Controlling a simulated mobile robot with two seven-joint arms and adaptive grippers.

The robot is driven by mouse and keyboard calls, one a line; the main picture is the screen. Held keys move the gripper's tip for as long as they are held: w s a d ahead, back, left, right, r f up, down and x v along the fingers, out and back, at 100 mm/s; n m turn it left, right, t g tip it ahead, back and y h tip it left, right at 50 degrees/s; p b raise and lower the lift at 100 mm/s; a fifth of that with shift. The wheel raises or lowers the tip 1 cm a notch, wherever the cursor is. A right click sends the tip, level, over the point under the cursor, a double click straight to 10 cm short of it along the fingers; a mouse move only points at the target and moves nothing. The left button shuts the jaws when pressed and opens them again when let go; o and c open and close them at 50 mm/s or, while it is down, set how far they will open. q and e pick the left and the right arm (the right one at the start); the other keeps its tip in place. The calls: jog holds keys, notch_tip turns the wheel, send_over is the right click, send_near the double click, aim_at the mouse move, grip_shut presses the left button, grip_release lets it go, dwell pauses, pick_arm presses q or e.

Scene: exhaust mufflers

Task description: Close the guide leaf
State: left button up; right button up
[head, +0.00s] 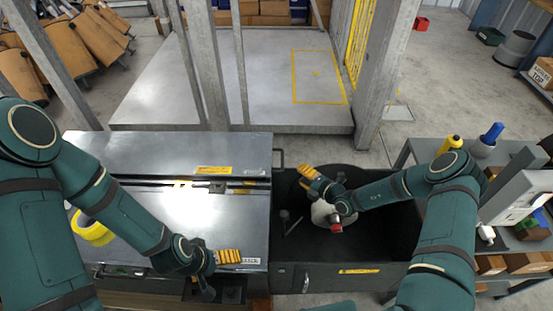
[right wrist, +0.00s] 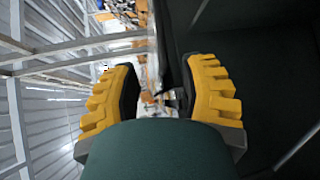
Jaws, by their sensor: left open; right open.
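I cannot tell for sure which part is the guide leaf; no readable label names it. A dark open bin (head: 385,240) stands right of a grey metal cabinet top (head: 200,210). The bin's front panel (head: 325,280) carries a yellow label and a small handle. My right gripper (head: 308,176) is over the bin near its back left corner, open. In the right wrist view its yellow fingers (right wrist: 160,95) stand apart, with a dark surface beside the right finger. My left gripper (head: 230,257) is open at the front right corner of the metal top, its fingertips partly unclear.
A yellow tape roll (head: 92,230) lies at the left of the metal top. A shelf cart (head: 520,240) with bottles and boxes stands at the right. Steel posts (head: 208,70) rise behind the cabinet. A platform with a yellow square (head: 318,75) lies beyond.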

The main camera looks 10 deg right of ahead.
jog(key=b+x, duration=0.2)
jog(key=x, duration=1)
jog(key=shift+w+a+b, duration=0.15)
jog(key=shift+a+b, duration=0.1)
jog(key=shift+b, duration=0.05)
jog(key=c, duration=0.7)
grip_shut()
